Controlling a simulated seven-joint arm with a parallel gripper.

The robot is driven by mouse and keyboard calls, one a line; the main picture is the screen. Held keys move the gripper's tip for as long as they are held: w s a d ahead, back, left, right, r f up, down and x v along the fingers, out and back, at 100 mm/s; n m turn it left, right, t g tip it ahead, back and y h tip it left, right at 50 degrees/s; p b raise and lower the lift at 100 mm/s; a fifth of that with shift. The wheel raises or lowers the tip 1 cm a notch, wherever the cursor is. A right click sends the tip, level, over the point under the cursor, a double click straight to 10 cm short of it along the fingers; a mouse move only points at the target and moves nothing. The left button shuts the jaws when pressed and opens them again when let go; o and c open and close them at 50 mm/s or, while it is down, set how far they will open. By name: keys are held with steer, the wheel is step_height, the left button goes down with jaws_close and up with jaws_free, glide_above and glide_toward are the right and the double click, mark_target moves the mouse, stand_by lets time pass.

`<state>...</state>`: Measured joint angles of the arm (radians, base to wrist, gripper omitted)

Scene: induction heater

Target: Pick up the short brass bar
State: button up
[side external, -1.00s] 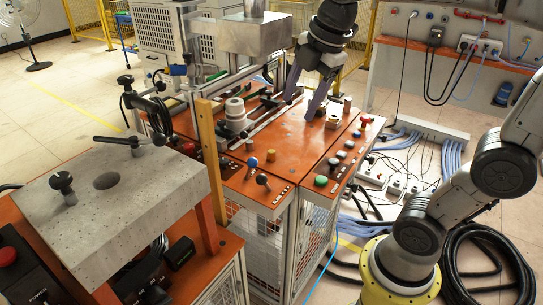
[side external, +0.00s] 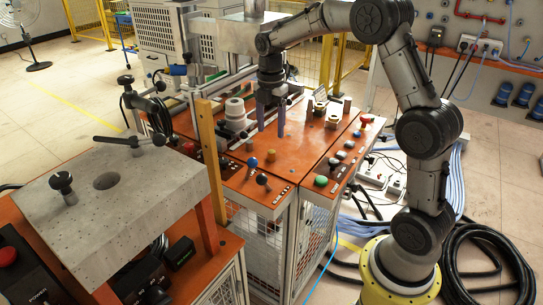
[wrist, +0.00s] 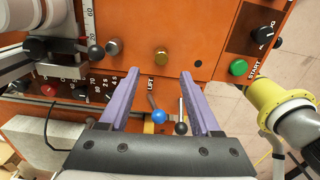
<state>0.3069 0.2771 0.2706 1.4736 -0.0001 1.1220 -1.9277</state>
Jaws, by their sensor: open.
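A short brass bar (side external: 271,156) stands upright on the orange machine top (side external: 300,150), behind the blue ball-topped lever. In the wrist view the bar (wrist: 161,57) shows end-on, just beyond the fingertips and between their two lines. My gripper (side external: 271,134) points down above the orange top near the bar. Its purple fingers are spread and empty in the wrist view (wrist: 160,73). I see no contact between the fingers and the bar, and I cannot judge the remaining height exactly.
A second small cylinder (wrist: 113,48) stands left of the bar. A blue-knobbed lever (wrist: 158,116) and a black-knobbed lever (wrist: 181,128) stand close by. The green start button (wrist: 238,67) lies right.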

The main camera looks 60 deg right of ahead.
mark_target(271, 151)
step_height(271, 151, down, 8)
steer(key=shift+s+f, duration=0.1)
steer(key=shift+f, duration=0.1)
stand_by(0.3)
jaws_close()
stand_by(0.3)
